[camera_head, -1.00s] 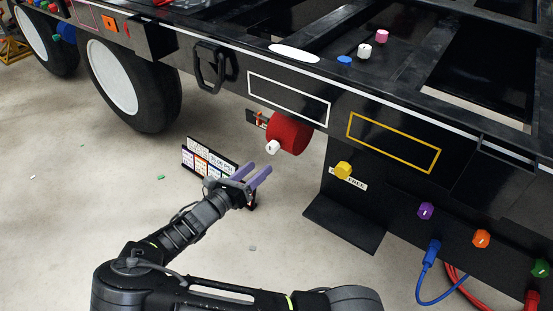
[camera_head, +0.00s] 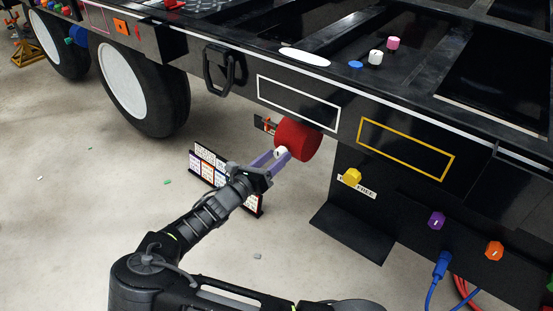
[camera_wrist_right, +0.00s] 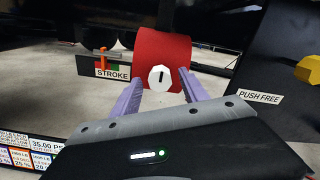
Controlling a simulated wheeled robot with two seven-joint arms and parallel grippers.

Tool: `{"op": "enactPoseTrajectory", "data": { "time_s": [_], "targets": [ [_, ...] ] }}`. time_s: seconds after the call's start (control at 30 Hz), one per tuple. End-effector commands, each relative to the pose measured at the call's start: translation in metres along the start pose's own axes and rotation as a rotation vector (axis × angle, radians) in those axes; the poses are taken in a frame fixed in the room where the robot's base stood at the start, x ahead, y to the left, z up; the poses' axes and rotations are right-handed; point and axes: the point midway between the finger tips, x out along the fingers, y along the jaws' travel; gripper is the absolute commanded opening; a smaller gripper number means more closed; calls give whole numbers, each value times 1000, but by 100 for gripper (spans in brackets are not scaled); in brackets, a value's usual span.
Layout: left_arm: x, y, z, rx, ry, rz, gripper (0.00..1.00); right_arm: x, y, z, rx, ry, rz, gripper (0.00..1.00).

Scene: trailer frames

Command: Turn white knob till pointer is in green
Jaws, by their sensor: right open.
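The white knob (camera_head: 281,152) sits on the end of a red cylinder (camera_head: 300,141) under the trailer's side. In the right wrist view the white knob (camera_wrist_right: 162,78) faces me with a dark upright mark. My right gripper (camera_head: 273,158) is open, its purple fingers at the knob. In the wrist view its fingers (camera_wrist_right: 160,90) stand left and right of the knob; contact cannot be told. Left of the cylinder, an orange pointer (camera_wrist_right: 103,58) stands at a small strip with green (camera_wrist_right: 115,67) above a STROKE label (camera_wrist_right: 113,74). Its exact position is hard to read. My left gripper is out of view.
A board with coloured labels (camera_head: 206,167) stands on the floor close beside my right forearm. A yellow knob (camera_head: 352,177) by a PUSH FREE label is to the right. Another white knob (camera_head: 375,57) is on top of the trailer.

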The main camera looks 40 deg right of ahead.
Motion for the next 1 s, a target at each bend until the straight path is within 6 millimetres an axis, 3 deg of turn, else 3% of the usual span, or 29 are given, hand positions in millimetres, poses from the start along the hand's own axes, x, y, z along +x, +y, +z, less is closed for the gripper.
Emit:
{"op": "enactPoseTrajectory", "data": {
  "time_s": [0.37,1.0],
  "targets": [
    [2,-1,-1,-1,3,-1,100,9,0,0,1,0,1,52],
    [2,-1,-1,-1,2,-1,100,8,0,0,1,1,1,0]
  ]
}}
